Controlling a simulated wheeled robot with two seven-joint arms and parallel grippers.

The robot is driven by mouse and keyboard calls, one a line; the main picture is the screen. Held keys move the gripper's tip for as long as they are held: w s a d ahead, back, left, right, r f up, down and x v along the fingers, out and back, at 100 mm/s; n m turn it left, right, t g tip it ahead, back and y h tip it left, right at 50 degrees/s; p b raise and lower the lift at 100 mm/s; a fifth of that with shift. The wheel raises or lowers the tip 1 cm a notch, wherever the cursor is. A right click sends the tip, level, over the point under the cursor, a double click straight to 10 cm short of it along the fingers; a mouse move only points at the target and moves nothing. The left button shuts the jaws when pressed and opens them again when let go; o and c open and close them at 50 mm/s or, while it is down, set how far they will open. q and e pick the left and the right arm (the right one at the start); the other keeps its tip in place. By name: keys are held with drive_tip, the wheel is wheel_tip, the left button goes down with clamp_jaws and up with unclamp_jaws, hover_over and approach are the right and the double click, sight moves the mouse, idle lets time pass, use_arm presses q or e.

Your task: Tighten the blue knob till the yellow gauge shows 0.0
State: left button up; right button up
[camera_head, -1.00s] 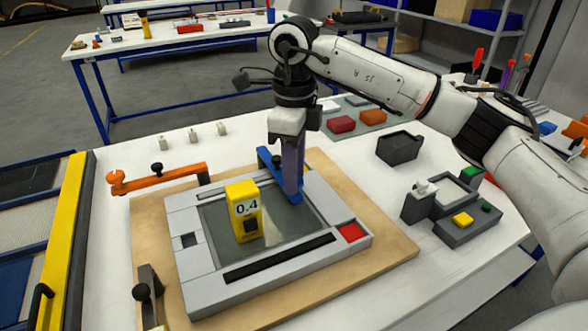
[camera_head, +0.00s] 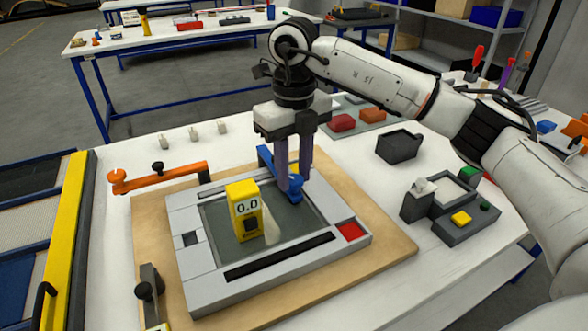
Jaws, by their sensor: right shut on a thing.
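The yellow gauge (camera_head: 243,210) stands on the dark panel inside the grey frame (camera_head: 215,280) and its display reads 0.0. The blue knob (camera_head: 290,189) is at the frame's far right side, on a blue clamp arm (camera_head: 266,158). My right gripper (camera_head: 292,185) points down with its two purple fingers at the blue knob, shut on it. The fingers hide part of the knob. My left gripper does not show.
An orange clamp arm (camera_head: 160,177) stands at the frame's far left, and a dark clamp (camera_head: 149,292) at the near left. A wooden board (camera_head: 385,248) lies under the frame. A black bin (camera_head: 399,147) and a grey fixture (camera_head: 468,226) stand to the right.

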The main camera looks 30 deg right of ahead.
sight(294, 179)
idle(0.5)
drive_tip(key=o, duration=1)
drive_tip(key=shift+o, duration=0.2)
wheel_tip(294, 179, up, 10)
drive_tip(key=shift+r, duration=0.2)
